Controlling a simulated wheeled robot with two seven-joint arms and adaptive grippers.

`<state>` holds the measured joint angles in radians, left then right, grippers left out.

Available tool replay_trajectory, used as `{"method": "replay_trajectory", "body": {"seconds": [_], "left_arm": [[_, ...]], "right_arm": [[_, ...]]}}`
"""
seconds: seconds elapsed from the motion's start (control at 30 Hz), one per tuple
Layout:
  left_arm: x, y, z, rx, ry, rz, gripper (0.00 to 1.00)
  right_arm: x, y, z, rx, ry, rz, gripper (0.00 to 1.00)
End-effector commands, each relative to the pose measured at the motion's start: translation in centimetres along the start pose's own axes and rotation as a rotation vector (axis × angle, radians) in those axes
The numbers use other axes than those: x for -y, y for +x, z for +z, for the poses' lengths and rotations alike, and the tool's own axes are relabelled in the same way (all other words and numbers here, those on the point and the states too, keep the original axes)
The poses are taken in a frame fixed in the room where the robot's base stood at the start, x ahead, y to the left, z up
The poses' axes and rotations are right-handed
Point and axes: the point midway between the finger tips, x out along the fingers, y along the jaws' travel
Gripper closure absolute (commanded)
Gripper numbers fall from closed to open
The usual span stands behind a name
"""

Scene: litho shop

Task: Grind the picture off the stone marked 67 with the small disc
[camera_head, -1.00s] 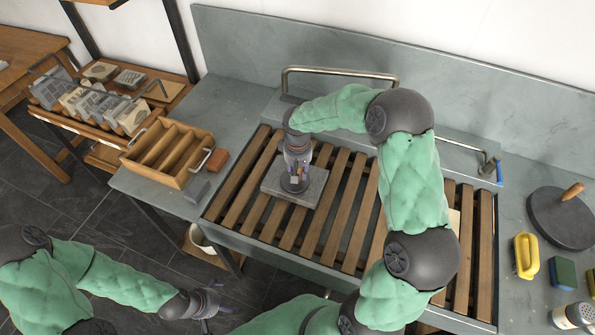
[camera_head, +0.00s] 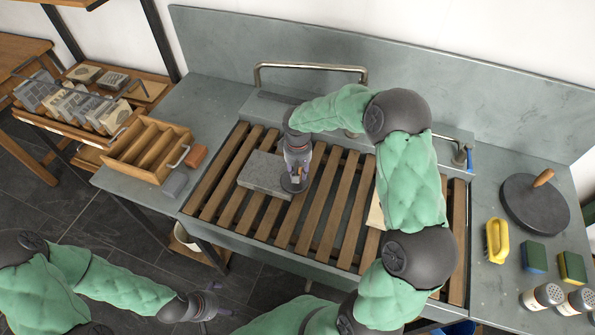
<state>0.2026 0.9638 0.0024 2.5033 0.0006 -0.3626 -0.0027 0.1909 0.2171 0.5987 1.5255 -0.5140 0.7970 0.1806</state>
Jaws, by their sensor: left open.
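A flat grey stone (camera_head: 262,170) lies on the wooden slats of the sink. I cannot read a number on it, and no picture can be made out on its top. My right gripper (camera_head: 297,168) points down and is shut on the small disc (camera_head: 293,184), a dark round plate at the stone's right end. The gripper hides part of the disc. My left gripper (camera_head: 208,300) is at the lower left, open and empty, out over the floor in front of the sink.
A wooden divided box (camera_head: 150,148), an orange block (camera_head: 195,156) and a grey block (camera_head: 175,185) sit left of the slats. A rack of stones (camera_head: 75,105) is farther left. A large disc (camera_head: 535,205), yellow brush (camera_head: 497,240), sponges (camera_head: 533,256) and shakers (camera_head: 545,297) stand right.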

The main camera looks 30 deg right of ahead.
Motion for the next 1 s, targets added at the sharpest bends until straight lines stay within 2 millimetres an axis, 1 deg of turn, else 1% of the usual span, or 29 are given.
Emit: {"method": "replay_trajectory", "body": {"seconds": [0.07, 0.13, 0.17, 0.7, 0.83, 1.0], "left_arm": [[-0.2, -0.5, 0.1, 0.001, 0.000, 0.000, 0.00], [-0.4, -1.0, 0.1, 0.000, 0.000, 0.000, 0.00], [-0.4, -1.2, 0.0, 0.000, 0.000, 0.000, 0.00], [-1.5, -4.3, 0.2, 0.000, 0.000, 0.000, 0.00], [-1.7, -4.7, 0.2, 0.000, 0.000, 0.000, 0.00], [-1.7, -4.7, 0.2, 0.000, 0.000, 0.000, 0.00]], "right_arm": [[-0.1, -0.5, -0.1, -0.001, -0.001, 0.001, 1.00], [-0.1, -2.3, -0.3, -0.008, 0.000, 0.001, 1.00], [-0.1, -2.7, -0.3, -0.007, -0.001, 0.001, 1.00], [-0.1, -7.5, -0.7, -0.006, 0.000, 0.000, 1.00], [-0.1, -8.2, -0.7, -0.005, -0.001, 0.000, 1.00], [-0.1, -8.3, -0.7, -0.005, -0.001, 0.000, 1.00]]}}
